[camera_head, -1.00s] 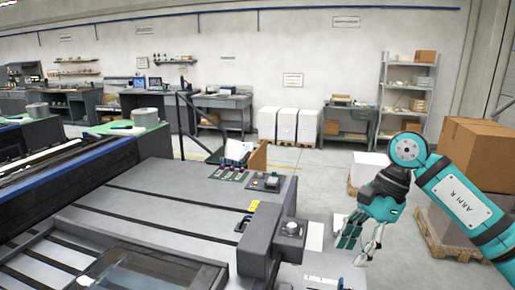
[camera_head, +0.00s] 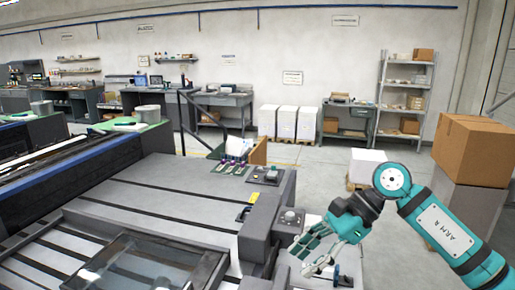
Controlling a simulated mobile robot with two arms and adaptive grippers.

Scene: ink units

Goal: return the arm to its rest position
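My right arm (camera_head: 450,232), teal and labelled ARM R, comes in from the lower right. It is bent at the elbow, with the forearm reaching left and down. My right gripper (camera_head: 302,260) is at its end, by the right edge of the grey machine (camera_head: 160,190). Its fingers point left and down and stand apart, with nothing seen between them. I cannot tell how far the fingers are from the machine. My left arm and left gripper are not in view.
The machine with its control block (camera_head: 263,228) fills the lower left. White stacks (camera_head: 287,122) and a shelf rack (camera_head: 407,97) stand at the back. Open floor (camera_head: 315,170) lies between.

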